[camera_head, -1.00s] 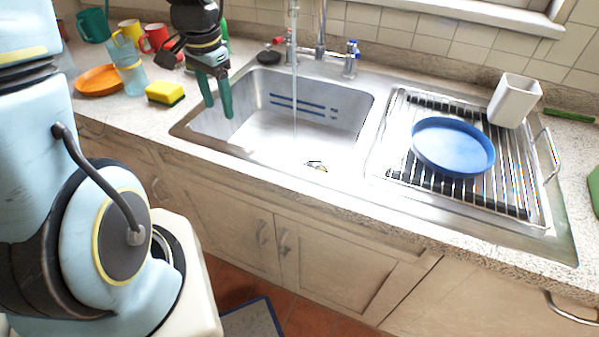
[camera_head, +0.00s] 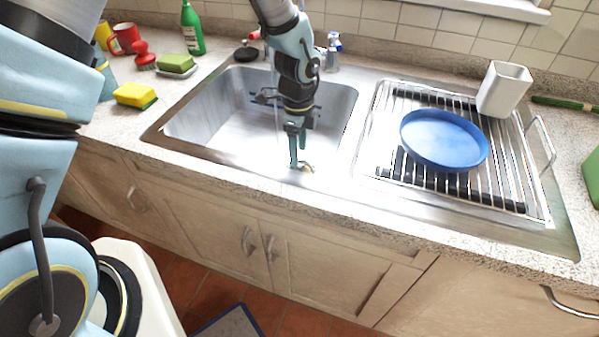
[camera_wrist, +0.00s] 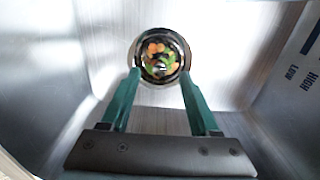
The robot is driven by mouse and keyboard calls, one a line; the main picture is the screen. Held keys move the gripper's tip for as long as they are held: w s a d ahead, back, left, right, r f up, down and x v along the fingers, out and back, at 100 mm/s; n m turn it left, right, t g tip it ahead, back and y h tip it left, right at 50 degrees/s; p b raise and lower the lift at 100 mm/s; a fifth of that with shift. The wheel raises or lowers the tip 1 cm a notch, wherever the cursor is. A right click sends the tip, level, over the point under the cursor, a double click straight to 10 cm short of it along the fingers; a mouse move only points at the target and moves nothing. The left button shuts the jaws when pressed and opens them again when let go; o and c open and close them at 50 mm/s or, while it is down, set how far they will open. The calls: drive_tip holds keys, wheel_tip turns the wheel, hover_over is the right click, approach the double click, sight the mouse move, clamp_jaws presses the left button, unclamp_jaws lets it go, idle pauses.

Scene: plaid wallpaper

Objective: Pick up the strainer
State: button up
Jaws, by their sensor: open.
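The strainer (camera_wrist: 162,40) sits in the drain at the sink bottom, a round metal rim with orange and green food bits inside. In the head view only a small part of the strainer (camera_head: 308,168) shows beside my fingers. My gripper (camera_head: 298,162) points down into the sink, right at the drain. In the wrist view my gripper (camera_wrist: 160,78) is open, its two green fingers apart with tips at the left and right of the strainer's near rim. I cannot tell whether they touch it.
Steel sink walls (camera_head: 190,125) surround my gripper. A drying rack (camera_head: 510,190) with a blue plate (camera_head: 444,139) and a white cup (camera_head: 503,88) stands to the right. A yellow sponge (camera_head: 135,95), a green sponge (camera_head: 176,62) and a green bottle (camera_head: 192,30) stand to the left.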

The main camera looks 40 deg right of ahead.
sight(300, 163)
drive_tip(key=shift+s+d+f+p, duration=0.1)
drive_tip(key=shift+f+p, duration=0.5)
drive_tip(key=shift+f, duration=0.7)
drive_tip(key=shift+s+d+f+p, duration=0.1)
drive_tip(key=shift+f+p, duration=0.45)
drive_tip(key=shift+f, duration=0.75)
clamp_jaws()
